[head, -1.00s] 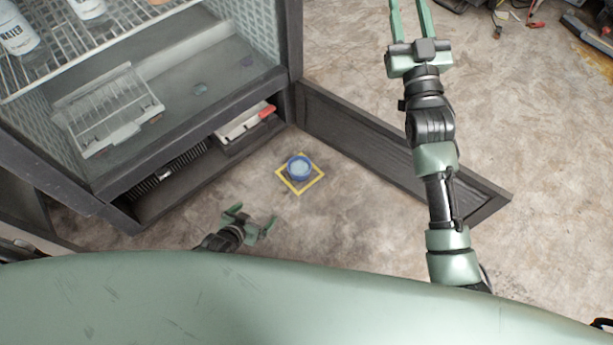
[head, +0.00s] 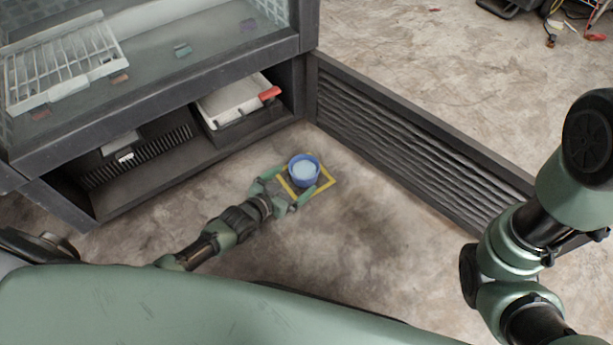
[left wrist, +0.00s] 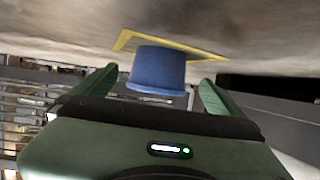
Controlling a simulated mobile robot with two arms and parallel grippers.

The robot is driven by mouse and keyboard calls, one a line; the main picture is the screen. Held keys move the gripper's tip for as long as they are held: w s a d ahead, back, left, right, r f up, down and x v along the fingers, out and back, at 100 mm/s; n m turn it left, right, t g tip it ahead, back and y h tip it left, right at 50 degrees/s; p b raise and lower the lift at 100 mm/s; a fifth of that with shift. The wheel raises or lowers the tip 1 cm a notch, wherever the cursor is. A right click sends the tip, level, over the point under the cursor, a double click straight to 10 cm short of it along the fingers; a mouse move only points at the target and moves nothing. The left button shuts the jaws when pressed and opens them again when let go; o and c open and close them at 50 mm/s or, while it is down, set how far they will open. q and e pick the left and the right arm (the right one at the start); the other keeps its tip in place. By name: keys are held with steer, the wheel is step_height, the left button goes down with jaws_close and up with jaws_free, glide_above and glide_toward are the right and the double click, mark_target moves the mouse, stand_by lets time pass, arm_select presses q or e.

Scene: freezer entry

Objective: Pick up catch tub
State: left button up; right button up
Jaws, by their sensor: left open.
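The catch tub (head: 303,171) is a small round blue tub with pale blue contents or inside. It stands upright on the floor within a yellow square outline (head: 325,187). My left gripper (head: 294,186) is open at the tub, its fingers reaching around the tub's near sides. In the left wrist view the blue tub (left wrist: 157,72) shows between the two green fingers of the gripper (left wrist: 160,82), with a visible gap on each side. Of my right arm only links show at the right edge of the head view; its gripper is out of view.
The freezer cabinet's lower bay (head: 180,150) lies behind and left of the tub, holding a white tray with a red end (head: 235,100). A dark slatted panel (head: 420,140) stands out to the right. The floor around the tub is clear.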

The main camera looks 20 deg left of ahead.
mark_target(311, 167)
arm_select(q)
steer(key=b+x, duration=0.5)
steer(key=x, duration=0.1)
steer(key=shift+s+f, duration=0.1)
steer(key=shift+w+d, duration=0.15)
steer(key=shift+w, duration=0.15)
steer(key=c, duration=1.4)
